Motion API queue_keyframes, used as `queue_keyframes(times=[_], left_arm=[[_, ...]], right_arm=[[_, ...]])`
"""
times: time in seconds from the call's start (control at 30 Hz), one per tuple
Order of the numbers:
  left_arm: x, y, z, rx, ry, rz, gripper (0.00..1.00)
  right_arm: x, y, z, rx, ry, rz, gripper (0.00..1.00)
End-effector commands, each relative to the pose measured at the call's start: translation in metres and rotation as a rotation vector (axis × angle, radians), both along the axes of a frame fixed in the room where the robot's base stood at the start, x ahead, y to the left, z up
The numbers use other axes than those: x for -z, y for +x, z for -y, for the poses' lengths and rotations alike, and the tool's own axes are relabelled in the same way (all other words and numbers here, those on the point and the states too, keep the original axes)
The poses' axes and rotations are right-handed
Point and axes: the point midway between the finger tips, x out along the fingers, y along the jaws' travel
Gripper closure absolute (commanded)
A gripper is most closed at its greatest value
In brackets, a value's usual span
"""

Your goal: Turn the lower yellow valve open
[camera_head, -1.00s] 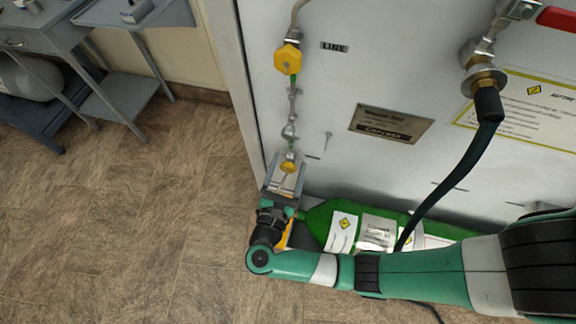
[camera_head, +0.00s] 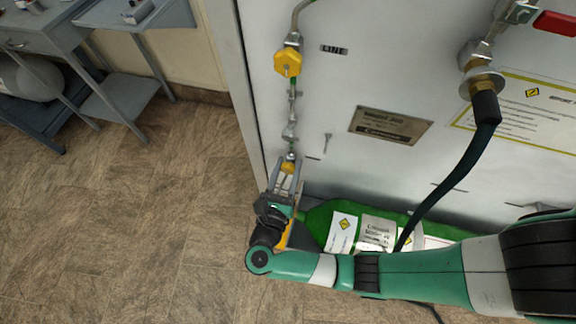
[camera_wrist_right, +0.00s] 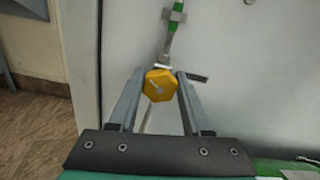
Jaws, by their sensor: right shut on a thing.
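The lower yellow valve (camera_head: 288,167) is a small knob low on the left side of the grey panel. My right gripper (camera_head: 287,170) is at it, with one finger on each side. In the right wrist view, the yellow octagonal knob (camera_wrist_right: 159,84) sits between the fingertips of my right gripper (camera_wrist_right: 160,80), which is shut on it. The upper yellow valve (camera_head: 288,63) is above it on the same pipe line. My left gripper is not in view.
A green cylinder (camera_head: 318,219) with white labels lies at the panel's foot, beside my right arm. A dark hose (camera_head: 455,180) hangs from a fitting on the right. A grey metal table (camera_head: 60,30) stands at upper left. The floor (camera_head: 130,220) at left is clear.

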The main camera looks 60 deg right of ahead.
Motion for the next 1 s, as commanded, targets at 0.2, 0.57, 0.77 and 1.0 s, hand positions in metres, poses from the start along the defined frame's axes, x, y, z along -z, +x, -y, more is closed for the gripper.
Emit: queue_keyframes(times=[0.2, 0.57, 0.77, 1.0], left_arm=[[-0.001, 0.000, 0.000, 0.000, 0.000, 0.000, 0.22], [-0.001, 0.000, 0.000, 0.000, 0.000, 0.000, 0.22], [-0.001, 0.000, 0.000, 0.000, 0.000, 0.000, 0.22], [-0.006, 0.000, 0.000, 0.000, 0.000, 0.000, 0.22]], right_arm=[[0.000, 0.000, 0.000, 0.000, -0.019, -0.061, 1.00], [0.000, 0.000, 0.000, 0.000, -0.018, -0.058, 0.22], [0.000, 0.000, 0.000, 0.000, -0.018, -0.058, 0.22], [-0.002, -0.005, -0.023, -0.006, -0.018, -0.059, 0.22]])
